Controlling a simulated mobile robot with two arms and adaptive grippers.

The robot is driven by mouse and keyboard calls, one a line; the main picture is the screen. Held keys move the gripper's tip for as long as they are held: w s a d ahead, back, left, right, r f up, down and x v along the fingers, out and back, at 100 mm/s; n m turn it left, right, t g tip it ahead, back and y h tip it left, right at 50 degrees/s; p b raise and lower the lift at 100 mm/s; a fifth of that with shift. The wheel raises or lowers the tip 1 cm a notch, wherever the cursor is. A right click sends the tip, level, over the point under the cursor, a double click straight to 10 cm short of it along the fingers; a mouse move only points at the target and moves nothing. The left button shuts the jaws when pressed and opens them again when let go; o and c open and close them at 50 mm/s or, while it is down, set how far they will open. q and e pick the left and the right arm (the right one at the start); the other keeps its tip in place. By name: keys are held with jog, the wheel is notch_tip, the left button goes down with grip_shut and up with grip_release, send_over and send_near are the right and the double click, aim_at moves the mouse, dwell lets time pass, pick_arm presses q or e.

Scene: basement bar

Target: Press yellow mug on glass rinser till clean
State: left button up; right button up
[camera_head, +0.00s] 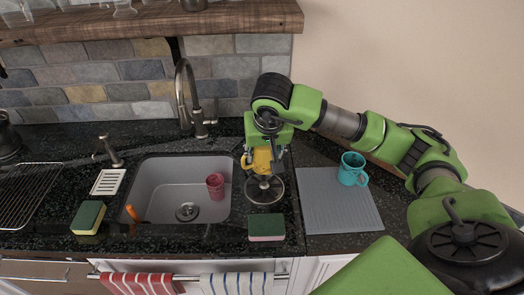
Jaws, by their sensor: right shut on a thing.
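The yellow mug (260,160) is in my right gripper (266,152), which is shut on it. The mug is just above the round glass rinser (265,190), set in the dark counter right of the sink. From this angle I cannot tell whether the mug touches the rinser. The gripper hides part of the mug. My left gripper is not in view.
The sink (158,175) holds a pink cup (215,186) and an orange-handled thing (132,213). A faucet (188,95) stands behind it. Sponges (88,218) (267,227) lie near the front edge.

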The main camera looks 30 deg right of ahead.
notch_tip(320, 180, down, 6)
jog(key=b, duration=0.4)
jog(key=shift+f, duration=0.25)
jog(key=shift+f+b, duration=0.8)
jog(key=shift+b, duration=0.3)
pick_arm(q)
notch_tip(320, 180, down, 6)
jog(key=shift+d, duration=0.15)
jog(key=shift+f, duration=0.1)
pick_arm(e)
jog(key=shift+r, duration=0.1)
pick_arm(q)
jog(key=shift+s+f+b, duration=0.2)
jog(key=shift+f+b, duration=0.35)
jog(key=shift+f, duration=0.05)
pick_arm(e)
jog(key=shift+s+f, duration=0.1)
jog(key=shift+f, duration=0.65)
pick_arm(q)
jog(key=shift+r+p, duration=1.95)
jog(key=shift+p, duration=0.05)
pick_arm(e)
notch_tip(320, 180, up, 7)
